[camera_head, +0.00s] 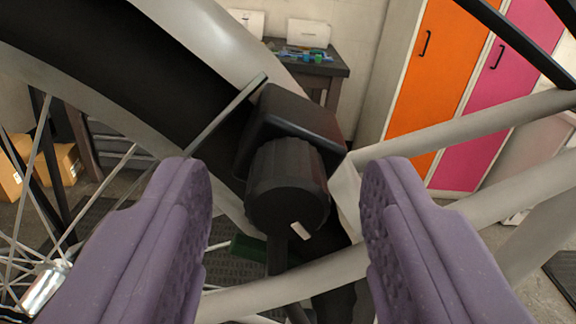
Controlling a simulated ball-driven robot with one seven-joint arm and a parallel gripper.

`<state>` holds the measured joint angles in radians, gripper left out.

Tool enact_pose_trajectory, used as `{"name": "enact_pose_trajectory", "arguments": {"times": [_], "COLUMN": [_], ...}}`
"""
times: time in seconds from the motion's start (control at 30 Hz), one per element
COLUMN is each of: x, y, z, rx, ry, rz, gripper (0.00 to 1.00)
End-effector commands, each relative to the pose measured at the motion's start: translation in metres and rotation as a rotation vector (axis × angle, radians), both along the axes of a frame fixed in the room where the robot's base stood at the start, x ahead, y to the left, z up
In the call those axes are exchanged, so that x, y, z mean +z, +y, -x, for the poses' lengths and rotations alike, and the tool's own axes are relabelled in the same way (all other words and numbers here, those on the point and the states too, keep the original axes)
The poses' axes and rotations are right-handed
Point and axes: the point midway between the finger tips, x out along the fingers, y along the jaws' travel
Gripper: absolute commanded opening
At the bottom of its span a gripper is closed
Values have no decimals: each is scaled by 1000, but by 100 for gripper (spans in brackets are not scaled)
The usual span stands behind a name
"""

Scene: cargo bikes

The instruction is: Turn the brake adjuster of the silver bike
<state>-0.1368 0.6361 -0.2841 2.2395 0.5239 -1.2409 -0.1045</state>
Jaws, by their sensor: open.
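The brake adjuster (287,190) is a black ribbed knob with a small pale mark (300,231) at its lower right. It sits on a black housing (298,118) beside the silver bike's wheel and frame. My gripper (287,195) is open, with its two purple padded fingers to the left and right of the knob. There is a visible gap between the knob and each finger in this view. Whether the fingertips reach as deep as the knob is hard to tell.
The bike's silver fender (205,40) and dark tyre (95,60) curve across the upper left, with spokes below. Pale frame tubes (470,125) run along the right and below the knob. A dark table (330,66), an orange locker (440,70) and a pink locker (505,90) stand behind.

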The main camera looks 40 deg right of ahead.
Motion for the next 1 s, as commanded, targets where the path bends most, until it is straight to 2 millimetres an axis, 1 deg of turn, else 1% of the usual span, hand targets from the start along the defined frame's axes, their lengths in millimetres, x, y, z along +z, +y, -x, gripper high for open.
{"name": "enact_pose_trajectory", "arguments": {"times": [0.17,0.2,0.37,0.4,0.43,0.73,1.0], "x": [0,0,0,0,0,0,0], "y": [0,0,0,0,0,0,0], "z": [0,0,0,0,0,0,-1], "rx": [0,0,0,0,0,1,1], "ry": [0,0,0,0,0,17,102], "rz": [0,0,0,0,0,26,152], "gripper": [52,49,13,3,0,0,0]}}
